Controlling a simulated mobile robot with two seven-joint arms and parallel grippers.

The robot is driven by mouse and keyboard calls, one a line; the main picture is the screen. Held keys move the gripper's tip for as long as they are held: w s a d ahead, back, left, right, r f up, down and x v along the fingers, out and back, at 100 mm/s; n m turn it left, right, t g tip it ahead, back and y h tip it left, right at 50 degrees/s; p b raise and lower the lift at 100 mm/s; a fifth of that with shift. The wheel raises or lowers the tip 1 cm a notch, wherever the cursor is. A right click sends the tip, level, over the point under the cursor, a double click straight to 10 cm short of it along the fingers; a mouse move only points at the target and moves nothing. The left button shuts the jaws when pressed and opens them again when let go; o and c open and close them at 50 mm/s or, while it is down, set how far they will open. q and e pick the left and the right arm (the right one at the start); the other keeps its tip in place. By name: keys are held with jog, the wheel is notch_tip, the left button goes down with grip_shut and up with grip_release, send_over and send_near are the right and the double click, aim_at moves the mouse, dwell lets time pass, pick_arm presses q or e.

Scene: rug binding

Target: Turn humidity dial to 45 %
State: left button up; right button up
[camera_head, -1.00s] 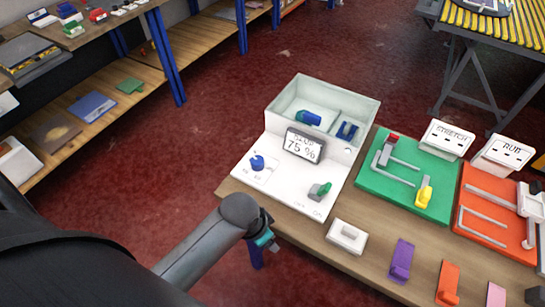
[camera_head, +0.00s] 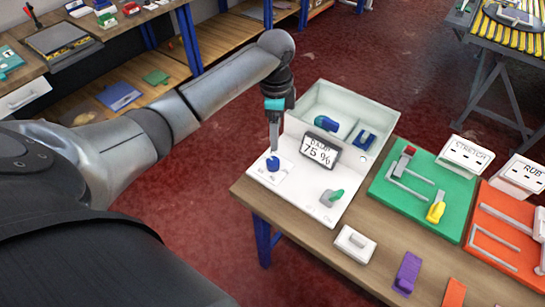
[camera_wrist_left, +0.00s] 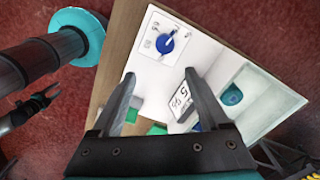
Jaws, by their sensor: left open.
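The blue humidity dial (camera_head: 272,163) sits on the front left of the white panel (camera_head: 312,205). A dark claw (camera_wrist_left: 45,99), apparently my right gripper, shows small at the left wrist view's edge.
The white box (camera_head: 350,105) with blue items stands behind the display. A green-handled lever (camera_head: 334,195) is right of the dial. A white block (camera_head: 355,244), a green board (camera_head: 415,195) and an orange board (camera_head: 500,238) are farther right.

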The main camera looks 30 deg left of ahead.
aim_at(272, 161)
pick_arm(q)
jog(key=f, duration=0.4)
jog(key=a+f+b, duration=0.1)
jog(key=f, duration=0.4)
jog(key=f+b, duration=0.1)
jog(key=f, duration=0.3)
jog(key=shift+w+a+f, duration=0.15)
jog(key=shift+w+f, duration=0.05)
jog(key=shift+w, duration=0.15)
grip_shut()
